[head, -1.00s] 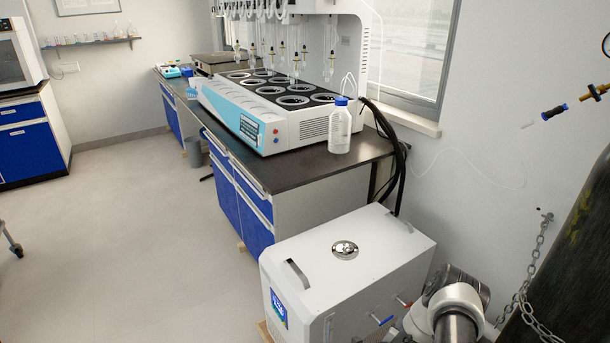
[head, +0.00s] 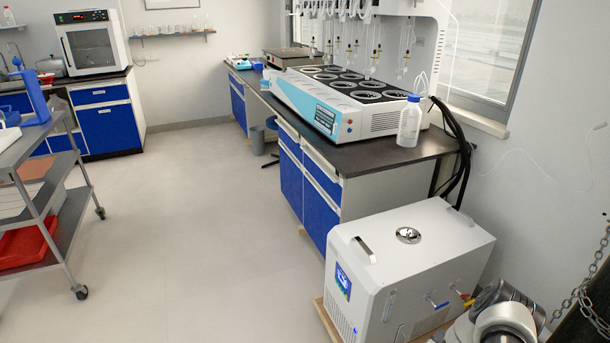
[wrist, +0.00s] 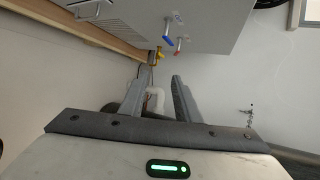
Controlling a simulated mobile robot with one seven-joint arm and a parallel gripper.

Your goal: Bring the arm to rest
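My gripper (wrist: 160,76) shows in the wrist view with its two grey fingers apart and nothing held between them. Beyond the fingers are a wall and the side of the white chiller box with a red and a blue valve handle. In the head view, part of my arm (head: 500,315) shows at the bottom right corner, folded low beside the chiller box (head: 425,250). My gripper is not visible in the head view.
A dark bench (head: 350,160) carries the multi distiller (head: 300,95) and a clear bottle with a blue cap (head: 409,125). A metal cart (head: 60,200) stands at the left, with an oven (head: 90,45) behind. A chain (head: 590,280) hangs at right. The middle floor is clear.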

